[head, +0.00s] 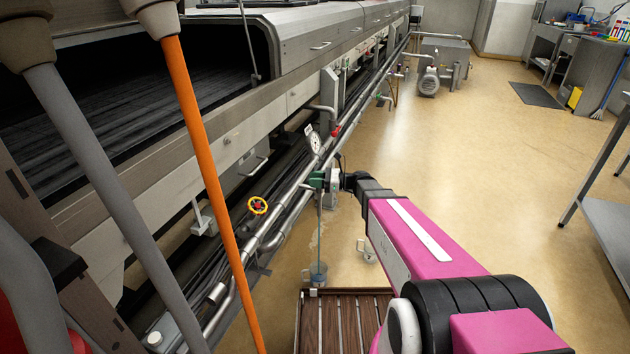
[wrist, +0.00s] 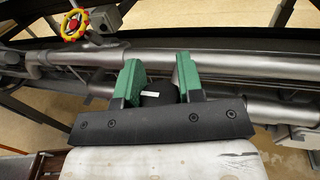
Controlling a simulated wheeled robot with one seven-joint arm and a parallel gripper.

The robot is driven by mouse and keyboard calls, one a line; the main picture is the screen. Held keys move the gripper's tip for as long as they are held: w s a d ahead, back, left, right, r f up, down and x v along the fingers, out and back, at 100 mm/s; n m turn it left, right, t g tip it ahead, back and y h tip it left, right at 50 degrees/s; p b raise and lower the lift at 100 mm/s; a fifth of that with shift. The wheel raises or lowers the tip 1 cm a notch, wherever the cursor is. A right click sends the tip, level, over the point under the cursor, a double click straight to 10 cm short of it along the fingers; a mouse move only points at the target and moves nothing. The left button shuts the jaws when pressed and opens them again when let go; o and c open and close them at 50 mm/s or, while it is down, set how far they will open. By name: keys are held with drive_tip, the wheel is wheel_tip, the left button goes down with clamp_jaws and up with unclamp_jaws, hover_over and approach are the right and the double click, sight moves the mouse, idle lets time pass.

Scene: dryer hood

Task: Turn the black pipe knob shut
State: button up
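My gripper (head: 326,180) is at the pipes beside the machine, at the end of my pink arm. In the wrist view its two green fingers (wrist: 158,80) stand part way apart. In the head view I cannot make the knob out behind the fingers.
A yellow and red handwheel (head: 258,205) is on the pipework to the left; it also shows in the wrist view (wrist: 75,25). A gauge (head: 314,141) stands just above my gripper. Pipes (wrist: 230,62) run close behind the fingers. Open floor (head: 470,160) lies to the right.

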drive_tip(key=shift+m+t, duration=0.4)
drive_tip(key=shift+t, duration=0.2)
drive_tip(key=shift+m+t+h, duration=0.3)
drive_tip(key=shift+m+t, duration=0.3)
drive_tip(key=shift+t, duration=0.3)
drive_tip(key=m+t+h, duration=0.1)
drive_tip(key=t, duration=0.1)
drive_tip(key=m+t+h, duration=0.1)
drive_tip(key=m+t, duration=0.1)
drive_tip(key=t, duration=0.1)
drive_tip(key=shift+w+d+m, duration=0.15)
drive_tip(key=shift+w+m, duration=0.05)
drive_tip(key=shift+m, duration=0.1)
drive_tip(key=m+t+h, duration=0.3)
drive_tip(key=t, duration=0.1)
drive_tip(key=shift+w+d+h, duration=0.15)
drive_tip(key=shift+w+h, duration=0.1)
drive_tip(key=shift+h, duration=0.15)
drive_tip(key=shift+w+d+m+t+h, duration=0.1)
drive_tip(key=shift+m+t+h, duration=0.5)
drive_tip(key=shift+m+h, duration=0.2)
drive_tip(key=shift+w+d+m+t+h, duration=0.1)
drive_tip(key=shift+m+t+h, duration=0.55)
drive_tip(key=shift+h, duration=0.25)
drive_tip(key=shift+m+h, duration=0.35)
drive_tip(key=shift+h, duration=0.05)
drive_tip(key=o, duration=0.9)
drive_tip(key=shift+d, duration=0.1)
